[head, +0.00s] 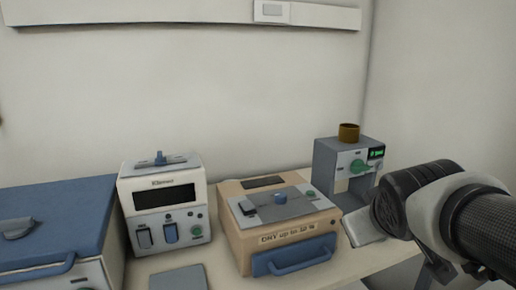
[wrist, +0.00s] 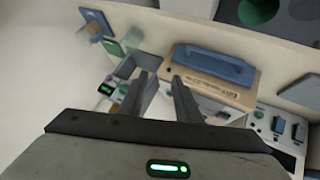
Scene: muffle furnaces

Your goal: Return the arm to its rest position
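My arm (head: 465,215) reaches in from the right edge of the head view, with its wrist in front of the bench's right end. My gripper shows in the wrist view (wrist: 164,82), with its two dark fingers apart and nothing between them. It is tilted over the bench, and the tan box furnace (head: 285,220) lies beyond the fingers in the wrist view (wrist: 215,90). In the head view the fingers cannot be made out clearly.
A grey device (head: 325,160) with a brown cup (head: 349,132) on top stands close to my wrist. A white instrument (head: 163,190) and a blue-lidded box (head: 50,220) stand farther left on the bench (head: 150,264). A grey plate (head: 178,279) lies in front. The space above is clear.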

